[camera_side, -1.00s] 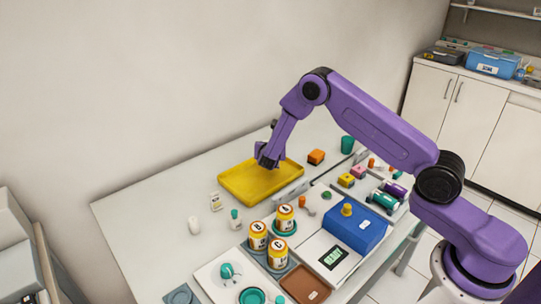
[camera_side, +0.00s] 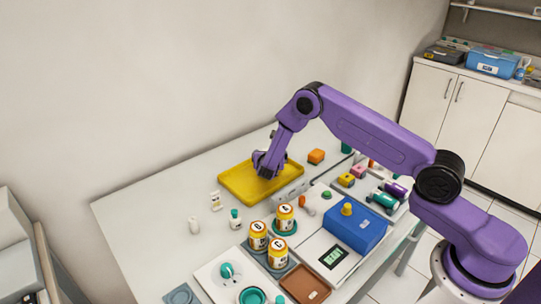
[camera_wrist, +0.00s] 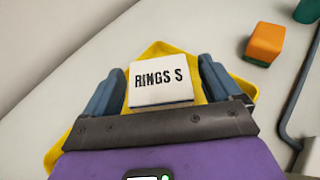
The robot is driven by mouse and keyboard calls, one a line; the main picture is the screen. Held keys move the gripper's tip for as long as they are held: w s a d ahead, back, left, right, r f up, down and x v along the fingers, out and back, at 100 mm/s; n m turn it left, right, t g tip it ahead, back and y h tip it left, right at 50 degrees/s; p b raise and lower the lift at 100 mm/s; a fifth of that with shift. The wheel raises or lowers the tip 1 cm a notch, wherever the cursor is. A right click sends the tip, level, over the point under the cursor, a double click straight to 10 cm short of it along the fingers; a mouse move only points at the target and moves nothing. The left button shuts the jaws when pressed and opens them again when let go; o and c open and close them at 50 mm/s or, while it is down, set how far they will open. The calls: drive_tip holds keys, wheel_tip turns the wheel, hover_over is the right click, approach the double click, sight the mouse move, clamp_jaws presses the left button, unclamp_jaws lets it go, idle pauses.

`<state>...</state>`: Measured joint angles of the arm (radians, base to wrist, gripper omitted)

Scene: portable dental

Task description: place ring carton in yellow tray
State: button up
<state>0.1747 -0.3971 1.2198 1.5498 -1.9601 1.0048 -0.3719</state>
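The ring carton (camera_wrist: 160,82) is a white box marked "RINGS S". In the wrist view it sits between my two blue fingers, with the yellow tray around and beneath it. My gripper (camera_wrist: 162,84) looks open, with narrow yellow gaps between the carton and the fingers. The yellow tray (camera_side: 236,184) lies flat on the table. In the side view my gripper (camera_side: 267,172) is low over the tray's right part. The carton cannot be made out there, hidden by the gripper.
An orange box (camera_side: 316,156) stands right of the tray, near its far end. A blue box (camera_side: 355,228) is at the front right. The table left of the tray is clear.

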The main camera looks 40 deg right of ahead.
drive_tip(key=shift+r, duration=0.15)
drive_tip(key=s+a+r+m+g, duration=0.1)
drive_tip(key=s+a+r+m, duration=0.1)
drive_tip(key=s+a+r, duration=0.4)
drive_tip(key=s+a+r+m+g, duration=0.1)
drive_tip(key=s+a+r+m, duration=0.1)
drive_tip(key=s+r, duration=0.35)
drive_tip(key=s+a+r+m+g+y, duration=0.1)
drive_tip(key=s+r+m+g+y, duration=0.1)
drive_tip(key=s, duration=1)
drive_tip(key=s+a+r+m+g+y, duration=0.1)
drive_tip(key=s+r+m+g+y, duration=0.2)
drive_tip(key=s, duration=1)
drive_tip(key=s+a+r+m+g+y, duration=0.1)
drive_tip(key=s+m+y, duration=0.4)
drive_tip(key=s, duration=0.7)
drive_tip(key=shift+s+a+r+g, duration=0.3)
drive_tip(key=shift+s+r+g, duration=0.1)
drive_tip(key=shift+r+g, duration=0.35)
